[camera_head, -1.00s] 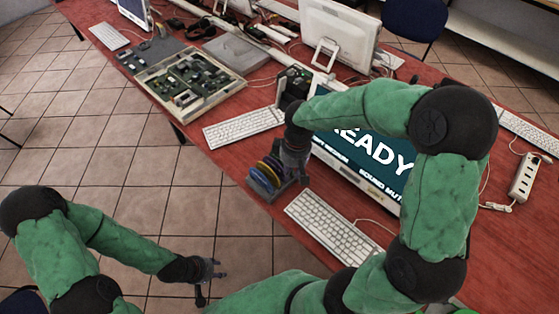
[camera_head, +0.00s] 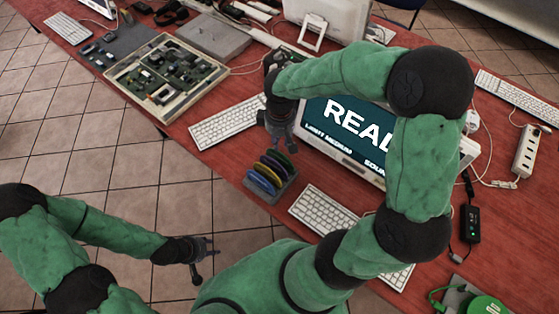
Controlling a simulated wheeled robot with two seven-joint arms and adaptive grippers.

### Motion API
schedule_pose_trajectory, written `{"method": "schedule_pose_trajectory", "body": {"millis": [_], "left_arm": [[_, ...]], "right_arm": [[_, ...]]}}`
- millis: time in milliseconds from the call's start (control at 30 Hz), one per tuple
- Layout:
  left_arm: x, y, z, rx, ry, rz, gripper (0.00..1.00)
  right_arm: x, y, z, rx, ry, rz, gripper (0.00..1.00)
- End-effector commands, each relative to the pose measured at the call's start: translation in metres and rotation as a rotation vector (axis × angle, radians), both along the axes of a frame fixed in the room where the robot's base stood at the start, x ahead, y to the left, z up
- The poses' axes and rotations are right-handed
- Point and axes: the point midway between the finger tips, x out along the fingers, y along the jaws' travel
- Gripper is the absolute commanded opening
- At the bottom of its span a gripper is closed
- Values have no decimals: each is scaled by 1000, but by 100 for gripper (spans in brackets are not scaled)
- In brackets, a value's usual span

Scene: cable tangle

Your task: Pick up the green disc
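A small dark rack (camera_head: 284,188) on the red table holds several upright discs: blue ones (camera_head: 260,183) in front, a yellowish one, and a dark purple one (camera_head: 283,160) at the back. I cannot clearly tell which of them is green. A round green object (camera_head: 486,306) with a green cable shows partly at the bottom right edge; I cannot tell what it is. My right gripper (camera_head: 283,146) points down just behind and above the rack, apart from the discs; its finger opening is unclear. My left gripper (camera_head: 208,262) is open and empty, over the floor in front of the table.
A white keyboard (camera_head: 226,121) lies left of the rack and another keyboard (camera_head: 328,214) lies right of it. A monitor (camera_head: 345,128) showing text stands behind, close to my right arm. A circuit board tray (camera_head: 172,75) and a power strip (camera_head: 526,152) lie farther off.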

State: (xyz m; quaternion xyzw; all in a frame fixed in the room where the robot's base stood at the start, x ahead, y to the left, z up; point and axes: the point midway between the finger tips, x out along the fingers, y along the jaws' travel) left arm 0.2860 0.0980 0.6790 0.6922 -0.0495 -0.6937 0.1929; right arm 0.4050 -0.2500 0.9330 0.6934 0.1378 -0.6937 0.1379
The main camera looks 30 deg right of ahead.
Motion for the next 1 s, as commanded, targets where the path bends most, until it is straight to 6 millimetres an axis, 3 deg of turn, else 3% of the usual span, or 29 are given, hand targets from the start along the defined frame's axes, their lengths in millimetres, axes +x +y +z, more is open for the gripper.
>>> {"method": "schedule_pose_trajectory", "body": {"millis": [267, 533, 800, 833, 900, 1000], "left_arm": [[1, 0, -9, 0, -1, 0, 40], [1, 0, -26, 0, -1, 0, 40], [1, 0, -26, 0, -1, 0, 40], [1, 0, -26, 0, -1, 0, 40], [1, 0, -26, 0, -1, 0, 40], [1, 0, -26, 0, -1, 0, 40]], "right_arm": [[-2, 0, -22, 0, 1, 0, 24], [-7, 1, -59, 0, 2, 0, 24], [-6, 1, -62, 0, -1, 0, 24], [-6, 1, -62, 0, -1, 0, 21], [-6, 1, -62, 0, -1, 0, 2], [-6, 1, -62, 0, -1, 0, 0]]}}
